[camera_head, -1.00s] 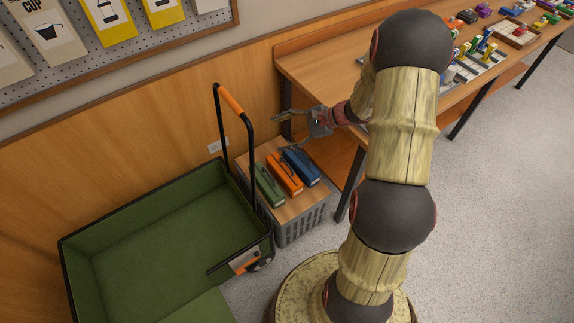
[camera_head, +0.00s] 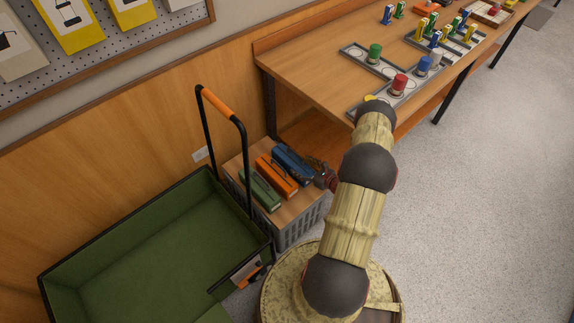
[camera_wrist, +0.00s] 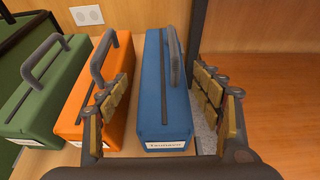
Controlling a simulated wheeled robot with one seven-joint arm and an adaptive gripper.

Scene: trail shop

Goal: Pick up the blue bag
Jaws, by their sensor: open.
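The blue bag (camera_head: 293,165) lies on the wooden top of a grey crate, at the right of a row of bags. In the wrist view the blue bag (camera_wrist: 163,95) has a dark handle along its top and a white label on its near end. My gripper (camera_head: 318,170) is at the near right end of the blue bag. In the wrist view my gripper (camera_wrist: 165,105) is open, with one finger over the orange bag's side and the other to the right of the blue bag. The bag lies between the fingers, not gripped.
The orange bag (camera_head: 276,176) and the green bag (camera_head: 260,191) lie left of the blue one on the crate (camera_head: 300,228). A green cart (camera_head: 150,250) with a black and orange handle stands left. A table leg (camera_wrist: 197,35) rises close behind the right finger.

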